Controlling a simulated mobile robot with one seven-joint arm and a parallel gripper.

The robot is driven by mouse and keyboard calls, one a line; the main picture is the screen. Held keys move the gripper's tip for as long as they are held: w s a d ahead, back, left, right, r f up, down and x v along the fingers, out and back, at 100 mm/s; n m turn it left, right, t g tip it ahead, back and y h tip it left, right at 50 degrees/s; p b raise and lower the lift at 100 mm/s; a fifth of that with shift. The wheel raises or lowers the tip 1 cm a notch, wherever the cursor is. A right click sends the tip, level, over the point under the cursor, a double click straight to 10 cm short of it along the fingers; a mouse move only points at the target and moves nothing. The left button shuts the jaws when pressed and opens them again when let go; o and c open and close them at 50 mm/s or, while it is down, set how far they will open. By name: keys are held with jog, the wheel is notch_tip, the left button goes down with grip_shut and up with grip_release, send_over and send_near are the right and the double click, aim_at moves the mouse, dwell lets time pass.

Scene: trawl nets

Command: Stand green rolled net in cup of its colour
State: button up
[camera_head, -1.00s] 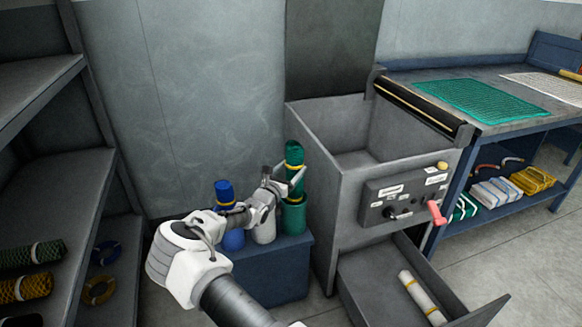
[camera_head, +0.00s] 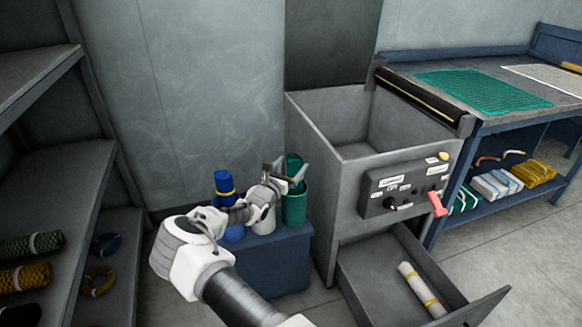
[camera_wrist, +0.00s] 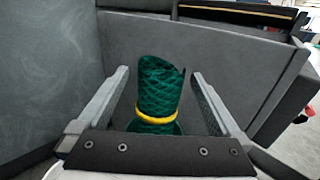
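The green rolled net (camera_head: 293,163) stands in the green cup (camera_head: 294,207), with its upper part above the rim. In the wrist view the dark green net (camera_wrist: 158,88) shows a yellow band around it, just above the green cup rim (camera_wrist: 160,128). It looks close to upright. My gripper (camera_head: 291,176) is at the net, just above the cup. In the wrist view its two fingers stand apart on either side of the net, with a gap on each side. The net's lower end is hidden inside the cup.
A blue rolled net (camera_head: 224,184) stands in a blue cup (camera_head: 234,233) beside a white cup (camera_head: 263,218) on the blue stand (camera_head: 272,265). The grey machine (camera_head: 325,190) rises close right, its drawer (camera_head: 375,290) open. Shelves (camera_head: 60,180) are at left.

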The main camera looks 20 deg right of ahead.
jog(key=shift+f, duration=0.15)
jog(key=shift+s+a, duration=0.3)
jog(key=shift+a, duration=0.1)
jog(key=p+v, duration=0.5)
jog(key=v, duration=1.1)
jog(key=shift+s, duration=0.2)
jog(key=shift+a+r, duration=0.1)
jog(key=shift+r, duration=0.1)
